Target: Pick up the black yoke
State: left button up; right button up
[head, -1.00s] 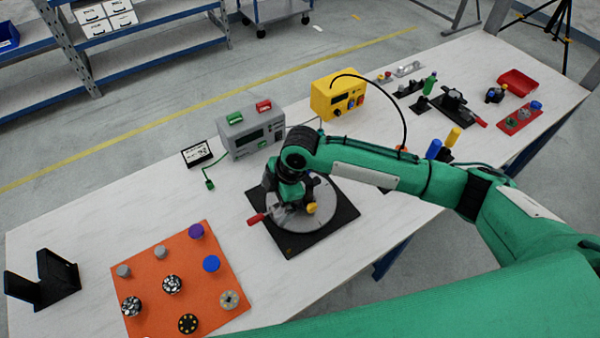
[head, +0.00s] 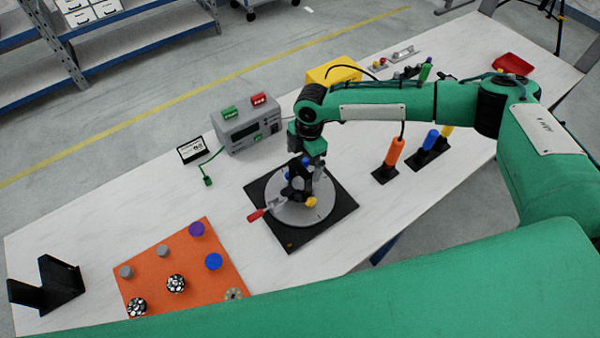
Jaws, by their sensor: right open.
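A black bracket (head: 45,287) with raised sides stands at the far left of the table and looks like a yoke; no gripper is near it. My right gripper (head: 299,182) points down over the grey round turntable (head: 318,210) on a black square base (head: 330,228). The right gripper is open. Dark parts show around its fingers, and I cannot tell whether another black piece stands between them. A red-handled clamp (head: 258,214) and a yellow knob (head: 311,202) sit on the turntable by the fingers. My left gripper is not in view.
An orange mat (head: 186,270) with several knobs and discs lies at the left front. A grey box (head: 247,125) with green and red tops and a yellow box (head: 333,72) stand behind. Orange (head: 394,152) and blue (head: 430,140) handles stand right. The left table middle is clear.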

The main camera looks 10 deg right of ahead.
aim_at(299, 183)
jog(key=shift+a+f, duration=0.15)
jog(key=shift+f, duration=0.75)
jog(key=shift+s+a+f+p, duration=0.1)
jog(key=shift+s+f+p, duration=0.2)
jog(key=shift+p, duration=0.25)
jog(key=f, duration=0.1)
jog(key=f+p, duration=0.1)
jog(key=a+f+p, duration=0.1)
jog(key=f, duration=0.1)
jog(key=shift+s, duration=0.4)
jog(key=shift+f, duration=0.4)
jog(key=c, duration=1.1)
